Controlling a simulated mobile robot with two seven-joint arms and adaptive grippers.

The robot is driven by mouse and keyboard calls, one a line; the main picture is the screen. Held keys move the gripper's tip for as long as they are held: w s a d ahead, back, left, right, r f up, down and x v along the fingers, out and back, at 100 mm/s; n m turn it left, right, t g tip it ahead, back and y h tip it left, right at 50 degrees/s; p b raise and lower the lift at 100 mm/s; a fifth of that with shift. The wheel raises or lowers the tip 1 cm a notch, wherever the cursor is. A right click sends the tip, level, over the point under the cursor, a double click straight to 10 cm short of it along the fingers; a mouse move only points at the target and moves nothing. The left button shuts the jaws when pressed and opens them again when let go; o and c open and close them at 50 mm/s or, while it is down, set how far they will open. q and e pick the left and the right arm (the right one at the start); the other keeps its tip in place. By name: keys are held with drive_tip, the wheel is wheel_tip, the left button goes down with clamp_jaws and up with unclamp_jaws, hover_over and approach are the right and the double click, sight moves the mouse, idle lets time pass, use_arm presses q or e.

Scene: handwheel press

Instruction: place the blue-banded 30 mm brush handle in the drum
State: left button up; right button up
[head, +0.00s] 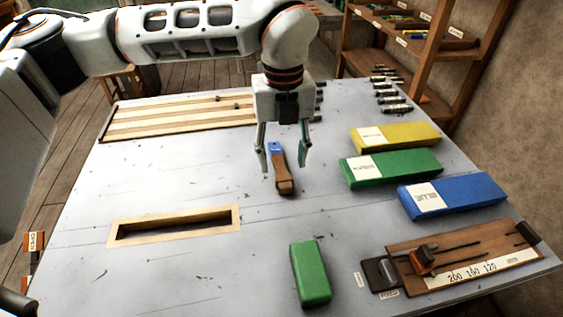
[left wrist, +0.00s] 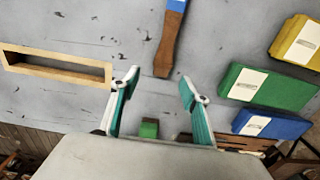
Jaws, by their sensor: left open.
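The brush handle (head: 284,184) is brown wood with a blue band at its far end, and lies on the grey table. It also shows in the left wrist view (left wrist: 168,45), its blue end at the top edge. My left gripper (head: 284,171) is open and points down over the handle, with one finger on each side of it in the head view. In the left wrist view the fingers (left wrist: 160,80) are apart and empty, with the handle's brown end just beyond the gap. I cannot make out a drum. My right gripper is not in view.
A wood-framed slot (head: 122,239) is at the left. A plain green block (head: 311,274) stands in front. Labelled yellow (head: 412,134), green (head: 405,163) and blue (head: 470,193) blocks lie right, near a scale board (head: 450,245). A striped board (head: 165,118) lies at the back left.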

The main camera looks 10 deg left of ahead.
sight(284, 179)
use_arm(q)
drive_tip(key=shift+w+f, duration=0.15)
drive_tip(key=shift+f, duration=1.4)
drive_tip(key=shift+w+f, duration=0.15)
drive_tip(key=shift+f, duration=1.35)
drive_tip(key=c, duration=1.3)
drive_tip(key=shift+r, duration=0.15)
